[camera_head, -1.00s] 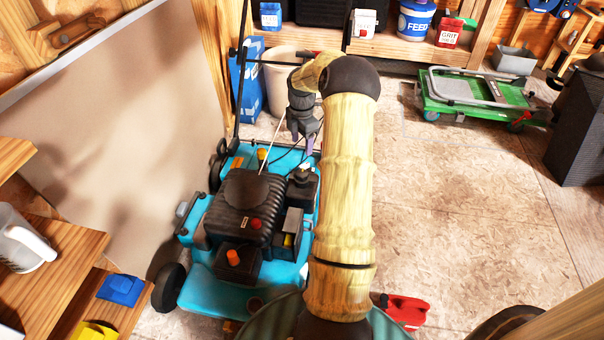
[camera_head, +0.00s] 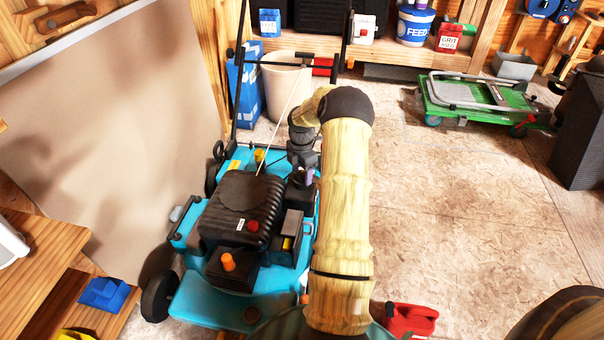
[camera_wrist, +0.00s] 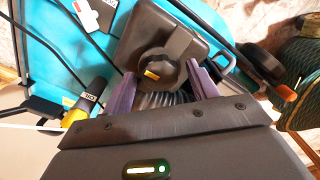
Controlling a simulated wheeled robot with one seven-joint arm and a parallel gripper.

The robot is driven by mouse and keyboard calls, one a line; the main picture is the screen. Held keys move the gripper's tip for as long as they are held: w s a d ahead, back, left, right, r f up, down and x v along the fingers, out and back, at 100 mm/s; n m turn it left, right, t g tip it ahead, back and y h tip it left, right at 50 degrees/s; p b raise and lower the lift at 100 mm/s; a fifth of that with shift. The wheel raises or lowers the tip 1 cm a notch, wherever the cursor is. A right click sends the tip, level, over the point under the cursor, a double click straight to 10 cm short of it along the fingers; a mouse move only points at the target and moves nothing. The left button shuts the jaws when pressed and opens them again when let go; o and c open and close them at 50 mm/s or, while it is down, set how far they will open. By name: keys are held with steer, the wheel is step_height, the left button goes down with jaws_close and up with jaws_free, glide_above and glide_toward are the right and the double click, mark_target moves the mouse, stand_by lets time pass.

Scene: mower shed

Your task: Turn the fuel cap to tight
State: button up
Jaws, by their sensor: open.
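The mower (camera_head: 215,300) is blue with a black engine. In the wrist view its black fuel tank (camera_wrist: 185,40) carries a round, lobed black fuel cap (camera_wrist: 158,63) with a yellow mark near its lower edge. My gripper (camera_wrist: 161,74) is open, its two purple fingers on either side of the cap. I cannot tell whether the fingers touch it. In the head view my gripper (camera_head: 302,172) points down at the tank (camera_head: 300,194), and the cap is hard to make out there.
A yellow oil cap (camera_wrist: 85,100) is left of the fingers in the wrist view. The pull cord (camera_head: 283,120) and handlebar (camera_head: 237,90) rise beside my arm. A red can (camera_head: 408,320) stands at right. A green cart (camera_head: 470,98) is farther back; the floor between is clear.

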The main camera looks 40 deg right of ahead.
steer(key=c, duration=1)
steer(key=shift+r, duration=0.1)
